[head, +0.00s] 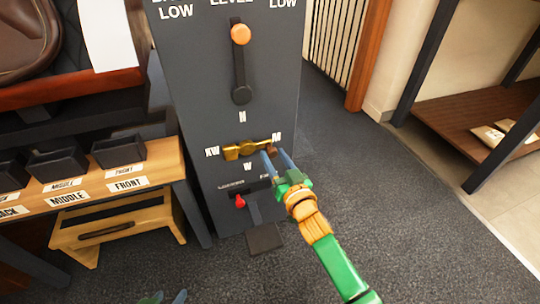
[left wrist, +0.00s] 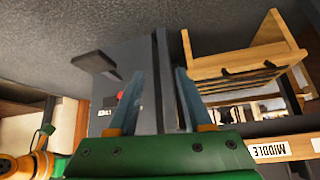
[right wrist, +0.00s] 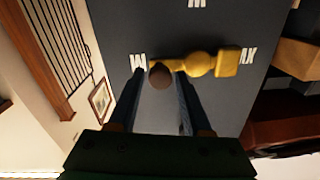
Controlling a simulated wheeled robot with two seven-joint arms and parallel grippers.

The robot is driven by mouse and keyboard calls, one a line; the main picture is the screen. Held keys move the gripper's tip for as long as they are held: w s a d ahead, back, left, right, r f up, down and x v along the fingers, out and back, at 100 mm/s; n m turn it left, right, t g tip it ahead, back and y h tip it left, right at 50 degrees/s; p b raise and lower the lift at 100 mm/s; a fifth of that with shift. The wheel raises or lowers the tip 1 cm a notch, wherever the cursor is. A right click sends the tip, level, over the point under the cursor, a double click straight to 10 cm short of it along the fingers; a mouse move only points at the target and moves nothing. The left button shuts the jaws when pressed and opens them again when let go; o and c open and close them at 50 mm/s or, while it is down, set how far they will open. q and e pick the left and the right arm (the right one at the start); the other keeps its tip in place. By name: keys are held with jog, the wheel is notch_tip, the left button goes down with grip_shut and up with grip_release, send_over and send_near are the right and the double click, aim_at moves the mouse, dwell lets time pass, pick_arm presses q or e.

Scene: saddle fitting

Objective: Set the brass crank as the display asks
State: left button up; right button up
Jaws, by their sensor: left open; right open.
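The brass crank (head: 238,151) is on the front of a dark grey cabinet (head: 190,100). It lies roughly level, its brown knob (head: 271,150) toward the right-hand letter mark, which looks like M. Other marks stand above (N), below (W) and left (seems XW). In the right wrist view the crank (right wrist: 200,64) shows with its knob (right wrist: 162,75) between the fingertips. My right gripper (head: 277,161) is open at the knob; contact cannot be told. My left gripper (left wrist: 158,88) is open and empty, low at the head view's bottom edge. A small dark display (head: 243,184) below the crank is partly hidden and unreadable.
A red button (head: 240,201) and a pedal (head: 264,238) are below. A wooden bench (head: 100,190) with bins and a step stool (head: 115,222) stand left. Carpet at right is clear.

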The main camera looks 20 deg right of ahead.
jog(key=shift+w+a+f+b, duration=0.1)
jog(key=shift+w+b, duration=0.25)
jog(key=shift+w, duration=0.6)
pick_arm(q)
jog(key=w+d+r+t+h, duration=0.1)
jog(key=w+r+t, duration=0.3)
jog(key=w, duration=0.1)
jog(key=shift+d+r, duration=0.2)
jog(key=shift+d, duration=0.1)
pick_arm(e)
jog(key=shift+w, duration=0.2)
jog(key=shift+c, duration=0.2)
grip_shut()
